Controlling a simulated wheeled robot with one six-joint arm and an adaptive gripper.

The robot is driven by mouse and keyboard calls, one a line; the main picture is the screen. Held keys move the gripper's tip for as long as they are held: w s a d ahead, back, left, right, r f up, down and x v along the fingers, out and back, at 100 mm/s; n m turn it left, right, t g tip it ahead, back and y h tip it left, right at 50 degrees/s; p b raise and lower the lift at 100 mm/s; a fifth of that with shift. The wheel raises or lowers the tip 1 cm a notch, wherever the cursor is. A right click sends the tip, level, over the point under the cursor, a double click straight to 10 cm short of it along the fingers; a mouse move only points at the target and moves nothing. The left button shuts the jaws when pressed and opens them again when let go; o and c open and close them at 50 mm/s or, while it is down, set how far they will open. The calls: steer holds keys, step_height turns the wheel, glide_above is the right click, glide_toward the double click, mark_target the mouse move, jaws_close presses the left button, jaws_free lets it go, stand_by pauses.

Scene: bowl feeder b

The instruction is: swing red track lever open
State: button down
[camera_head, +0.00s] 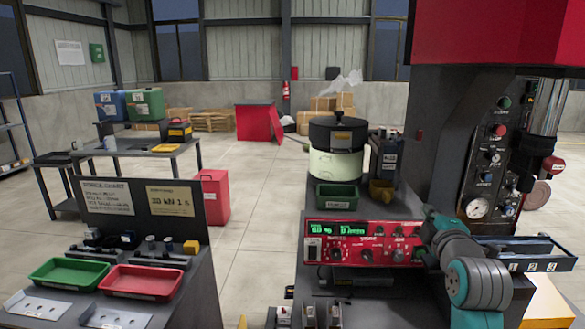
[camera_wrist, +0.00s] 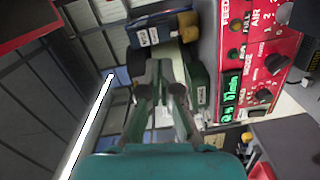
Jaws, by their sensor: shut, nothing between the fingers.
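I cannot make out a red track lever for certain in either view. The bowl feeder, with a black lid and pale body (camera_head: 336,165), stands behind the red control panel (camera_head: 364,243). This panel also shows at the right of the wrist view (camera_wrist: 262,65). In the wrist view my gripper (camera_wrist: 164,68) is shut and empty, its fingers in front of a green tray (camera_wrist: 198,86). In the head view my teal arm is at the panel's right end, and the fingers cannot be made out. Whether they touch anything is unclear.
The green tray (camera_head: 338,197) sits in front of the bowl. A dark labelled box (camera_head: 386,162) and a yellow cup (camera_head: 381,190) stand to its right. A blue numbered tray (camera_head: 530,254) lies right of my arm. A bench at left holds a red tray (camera_head: 141,282).

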steer(key=s+a+f+m, duration=0.2)
steer(key=s+f, duration=0.3)
steer(key=f, duration=0.4)
steer(key=s+a+f+m, duration=0.2)
steer(key=s+f, duration=0.2)
steer(key=f, duration=0.6)
steer(key=s+a+f+m+g+y, duration=0.1)
steer(key=s+a+f+m, duration=0.25)
steer(key=s+f, duration=0.9)
steer(key=s+a+f+m, duration=0.1)
steer(key=s+a+f, duration=0.1)
steer(key=s, duration=0.7)
steer(key=s+a+f+m, duration=0.1)
steer(key=s+f+m, duration=0.1)
steer(key=s, duration=0.7)
steer(key=s+a+r+m, duration=0.1)
steer(key=s+r+m, duration=0.1)
steer(key=s, duration=0.6)
steer(key=s+r+m+g+y, duration=0.1)
steer(key=s+r+m, duration=0.1)
steer(key=s, duration=0.7)
steer(key=shift+s+a+g, duration=0.15)
steer(key=shift+a+g, duration=0.15)
steer(key=shift+a, duration=0.05)
